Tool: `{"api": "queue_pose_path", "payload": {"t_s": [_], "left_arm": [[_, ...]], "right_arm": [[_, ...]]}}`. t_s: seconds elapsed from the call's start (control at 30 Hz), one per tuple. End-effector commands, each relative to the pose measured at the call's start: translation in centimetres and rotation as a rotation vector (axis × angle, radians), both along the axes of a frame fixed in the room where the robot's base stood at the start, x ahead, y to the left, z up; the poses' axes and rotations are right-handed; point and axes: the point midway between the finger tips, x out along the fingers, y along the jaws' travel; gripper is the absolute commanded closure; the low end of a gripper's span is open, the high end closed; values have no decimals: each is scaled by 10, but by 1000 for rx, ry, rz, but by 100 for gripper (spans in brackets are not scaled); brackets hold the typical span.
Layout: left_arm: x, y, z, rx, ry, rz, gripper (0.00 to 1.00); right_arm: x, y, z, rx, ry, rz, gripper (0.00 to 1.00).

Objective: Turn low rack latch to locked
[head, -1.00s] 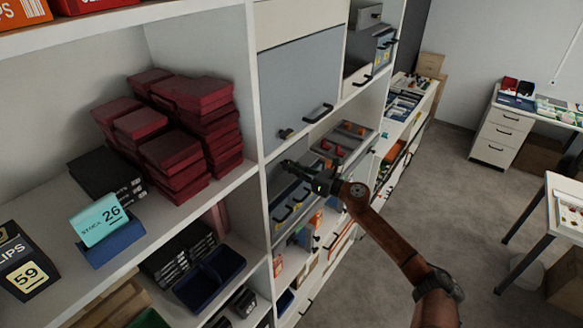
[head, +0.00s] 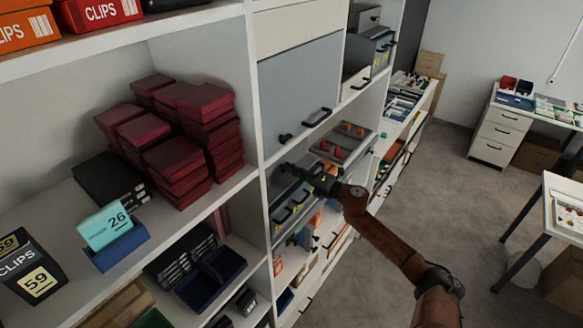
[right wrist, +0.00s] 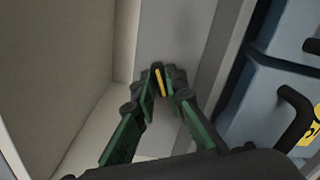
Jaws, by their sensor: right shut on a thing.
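My right gripper (head: 288,171) reaches in from the right to the front of the white shelf unit, below the grey door and beside the blue-grey drawers. In the right wrist view its green fingers (right wrist: 164,90) are closed together on a small dark latch with a yellow stripe (right wrist: 159,78). The latch sits on a pale upright panel (right wrist: 175,35) and its yellow stripe runs nearly upright in that picture. The fingers hide much of the latch, and in the head view the gripper covers it. My left gripper is not in view.
Blue-grey drawers with dark handles (head: 291,205) lie close to the gripper; a black handle (right wrist: 292,118) shows in the wrist view. Above is a grey door (head: 302,90) with a dark knob (head: 286,138).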

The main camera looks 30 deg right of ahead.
Motion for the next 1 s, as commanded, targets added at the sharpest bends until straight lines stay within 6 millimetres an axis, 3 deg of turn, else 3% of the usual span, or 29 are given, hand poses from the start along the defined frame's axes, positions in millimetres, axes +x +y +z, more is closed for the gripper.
{"api": "queue_pose_path", "payload": {"t_s": [0.5, 1.0], "left_arm": [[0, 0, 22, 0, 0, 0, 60], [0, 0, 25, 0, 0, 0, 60]], "right_arm": [[1, -2, 0, 345, 142, -3, 100], [1, -2, -2, 426, 176, -3, 100]]}}
